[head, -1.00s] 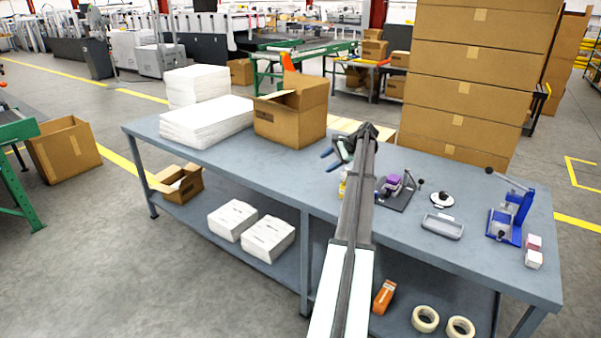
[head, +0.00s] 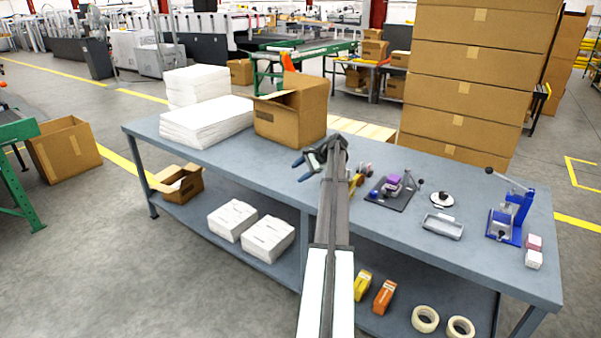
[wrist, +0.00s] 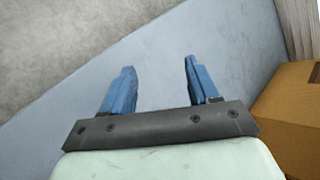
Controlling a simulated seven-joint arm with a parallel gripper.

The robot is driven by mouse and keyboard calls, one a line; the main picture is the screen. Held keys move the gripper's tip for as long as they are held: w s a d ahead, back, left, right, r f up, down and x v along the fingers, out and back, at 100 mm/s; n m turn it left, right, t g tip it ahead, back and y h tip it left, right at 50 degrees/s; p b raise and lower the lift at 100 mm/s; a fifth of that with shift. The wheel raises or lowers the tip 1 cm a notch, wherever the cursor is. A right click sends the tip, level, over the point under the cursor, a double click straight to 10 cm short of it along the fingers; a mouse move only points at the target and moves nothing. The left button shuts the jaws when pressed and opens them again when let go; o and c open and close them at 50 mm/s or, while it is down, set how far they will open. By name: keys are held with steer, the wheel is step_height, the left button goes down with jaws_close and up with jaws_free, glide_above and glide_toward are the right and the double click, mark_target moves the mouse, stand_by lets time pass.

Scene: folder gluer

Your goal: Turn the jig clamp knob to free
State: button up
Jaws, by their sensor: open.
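A jig (head: 392,193) with a dark base plate and a purple block stands on the right half of the bench. A small dark knob (head: 420,182) shows at its right side; its setting is too small to read. The jig is not in the wrist view.
A blue lever press (head: 512,213), a grey tray (head: 443,226) and a white round piece (head: 442,200) stand right of the jig. An open carton (head: 292,120) and white paper stacks (head: 206,122) stand to the left.

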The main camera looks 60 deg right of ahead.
stand_by(0.3)
steer(key=shift+s+d, duration=0.2)
steer(key=shift+s, duration=0.05)
steer(key=s+d+r+h, duration=0.1)
steer(key=s+r, duration=0.4)
steer(key=r, duration=0.1)
steer(key=r+n+g+h, duration=0.1)
steer(key=n+g+h, duration=0.1)
steer(key=g+h, duration=0.6)
glide_above(374, 192)
steer(key=a, duration=0.5)
steer(key=g+y, duration=0.1)
steer(key=shift+y, duration=0.3)
steer(key=x, duration=1.2)
steer(key=shift+w+f, duration=0.3)
steer(key=shift+c, duration=0.3)
steer(key=c, duration=1)
steer(key=shift+o, duration=0.2)
